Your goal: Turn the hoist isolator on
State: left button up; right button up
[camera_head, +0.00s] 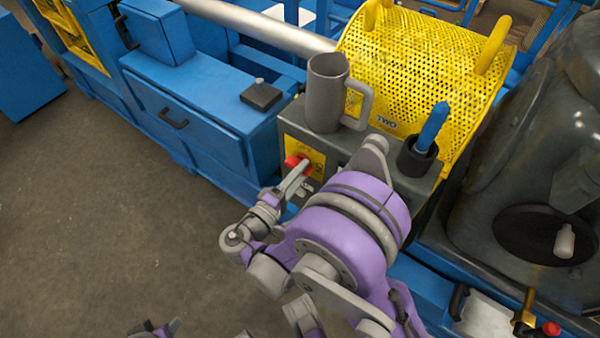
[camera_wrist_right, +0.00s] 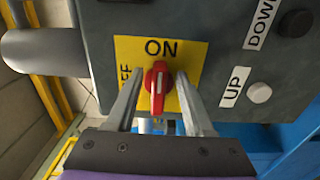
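The hoist isolator is a red rotary knob (camera_wrist_right: 158,84) on a yellow plate (camera_wrist_right: 190,55) marked ON at the top and OFF at the left in the right wrist view. The knob's long axis is upright there, in line with ON, with a white mark on it. It also shows as a red spot in the head view (camera_head: 294,161). My right gripper (camera_wrist_right: 159,82) is open, one finger on each side of the knob, with small gaps visible. It also shows in the head view (camera_head: 300,173). A grey and purple part of mine shows at the bottom edge; my left gripper is not clear.
The grey control box (camera_head: 292,122) carries a grey mug (camera_head: 325,95) and a dark cup (camera_head: 417,160) holding a blue-handled tool (camera_head: 432,126). UP (camera_wrist_right: 259,92) and DOWN (camera_wrist_right: 294,22) buttons sit beside the plate. A yellow perforated guard (camera_head: 400,65) stands behind. Floor at left is clear.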

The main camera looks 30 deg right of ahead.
jog(key=v, duration=1)
jog(key=shift+s+a+p, duration=0.15)
jog(key=shift+a+p, duration=0.2)
